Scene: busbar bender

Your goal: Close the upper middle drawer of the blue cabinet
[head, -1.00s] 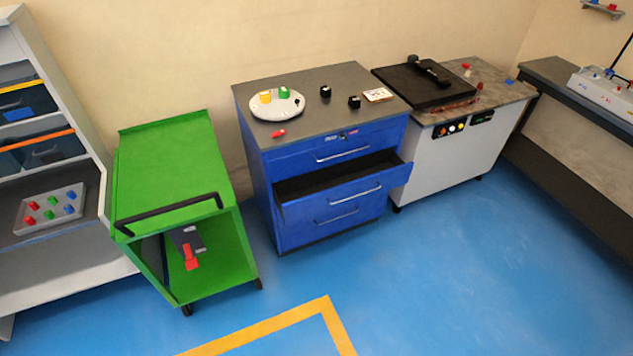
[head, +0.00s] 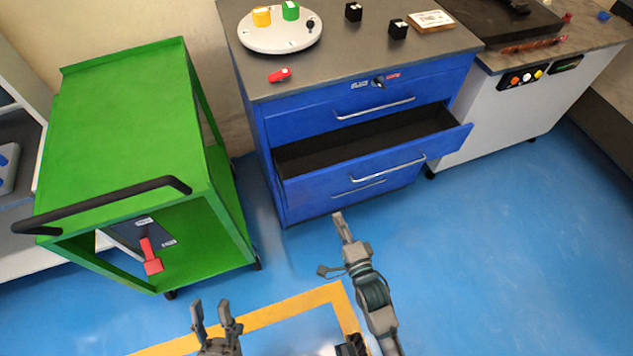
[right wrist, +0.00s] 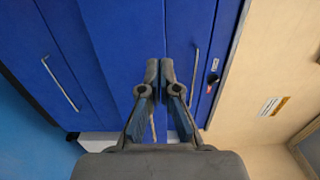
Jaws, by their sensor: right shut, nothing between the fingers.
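The blue cabinet (head: 268,190) stands ahead in the head view, with one drawer (head: 405,164) pulled out below the closed top drawer (head: 325,117). The open drawer looks dark and empty inside, with a silver handle (head: 375,171) on its front. My right gripper (head: 338,216) is shut and empty, below and in front of this drawer, apart from it in the head view. In the right wrist view its fingertips (right wrist: 160,66) are together against the blue fronts. My left gripper (head: 217,306) is open and empty, low and left over the floor.
A green cart (head: 125,115) with a black handle (head: 115,200) stands left of the cabinet. A grey-white bench (head: 510,115) stands to the right. A round white plate (head: 280,36) and a red object (head: 279,75) lie on the cabinet top. The floor in front is clear.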

